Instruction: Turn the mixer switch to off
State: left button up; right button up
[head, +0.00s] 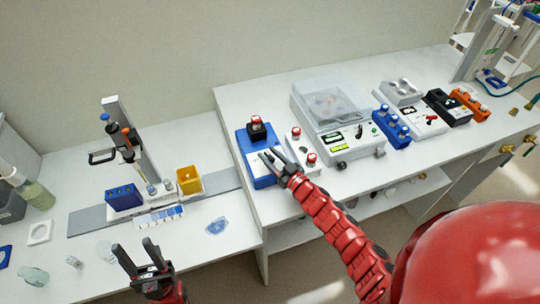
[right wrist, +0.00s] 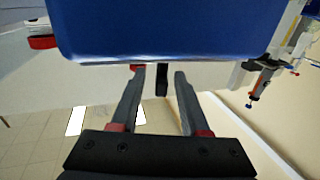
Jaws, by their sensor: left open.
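A blue box (head: 243,143) with a pale top panel and a black, red-capped block (head: 256,128) stands near the left end of the raised bench; it looks like the mixer. Its blue underside or side fills the top of the right wrist view (right wrist: 160,30). My right gripper (head: 270,155) is at its front edge. In the right wrist view its fingers (right wrist: 160,75) are apart, with a small dark piece (right wrist: 162,78) between them, possibly the switch. I cannot tell whether they touch it, nor its setting. My left gripper (head: 134,246) is open and empty over the lower bench.
A white box with red knobs (head: 297,147) stands close to the right of the blue box. A clear-lidded machine (head: 330,105) and several small devices follow further right. A stand (head: 130,140), a blue rack (head: 123,197) and a yellow container (head: 189,180) occupy the lower bench.

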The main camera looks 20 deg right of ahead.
jog(key=shift+s, duration=0.1)
jog(key=shift+s+d+f, duration=0.1)
jog(key=shift+s+d, duration=0.05)
jog(key=shift+s, duration=0.1)
jog(key=b+v, duration=0.3)
jog(key=v, duration=1.3)
jog(key=shift+s+b, duration=0.35)
jog(key=shift+b, duration=0.05)
jog(key=shift+d, duration=0.1)
